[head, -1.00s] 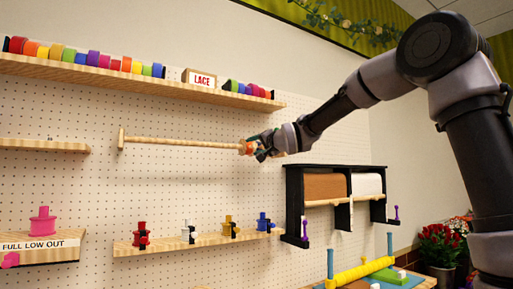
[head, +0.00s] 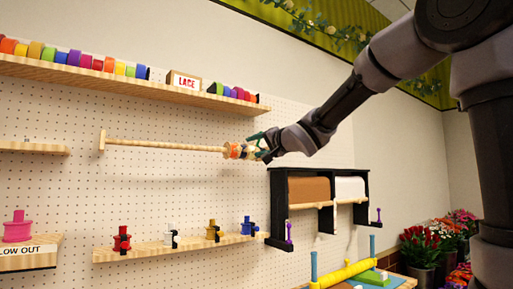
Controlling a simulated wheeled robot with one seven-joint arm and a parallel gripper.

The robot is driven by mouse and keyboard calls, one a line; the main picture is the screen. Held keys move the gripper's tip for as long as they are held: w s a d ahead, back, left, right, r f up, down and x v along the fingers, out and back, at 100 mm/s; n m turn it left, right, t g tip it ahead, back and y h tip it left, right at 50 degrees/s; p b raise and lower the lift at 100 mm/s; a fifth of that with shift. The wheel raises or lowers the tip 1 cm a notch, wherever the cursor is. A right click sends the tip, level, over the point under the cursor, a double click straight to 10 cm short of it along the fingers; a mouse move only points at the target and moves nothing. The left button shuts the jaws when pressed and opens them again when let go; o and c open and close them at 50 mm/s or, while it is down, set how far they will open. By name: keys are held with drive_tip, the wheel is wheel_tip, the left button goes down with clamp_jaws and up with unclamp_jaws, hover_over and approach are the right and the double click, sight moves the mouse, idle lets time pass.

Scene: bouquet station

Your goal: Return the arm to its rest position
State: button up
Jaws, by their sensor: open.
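My gripper (head: 257,148) is at the right end of a long wooden rod (head: 160,144) that sticks out along the pegboard. It is open. A small orange and pale spool (head: 233,151) sits on the rod's right end, just left of my fingers. The fingers are small in view, and I cannot tell whether they touch the spool. My arm (head: 345,100) reaches in from the right, stretched out and far from folded.
Above is a shelf (head: 130,87) of colored ribbon rolls with a LACE sign (head: 185,80). Below is a shelf (head: 180,247) with several small spools. A black rack (head: 276,205) with brown and white rolls stands at right. Flowers (head: 420,243) stand in pots at lower right.

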idle(0.3)
drive_tip(key=s+d+f+m+g+h, duration=0.1)
drive_tip(key=s+d+f+h, duration=0.3)
drive_tip(key=d, duration=0.5)
drive_tip(key=s+d+f+m+g+h, duration=0.1)
drive_tip(key=s+d+f+h, duration=0.35)
drive_tip(key=d, duration=0.45)
drive_tip(key=s+d+f+n+g, duration=0.1)
drive_tip(key=s+d+f+g, duration=0.2)
drive_tip(key=s+f, duration=0.3)
drive_tip(key=s+d+f+g, duration=0.3)
drive_tip(key=s+f, duration=0.4)
drive_tip(key=s, duration=0.5)
drive_tip(key=shift+s+n+y, duration=0.3)
drive_tip(key=shift+n+y, duration=0.05)
drive_tip(key=shift+n, duration=0.05)
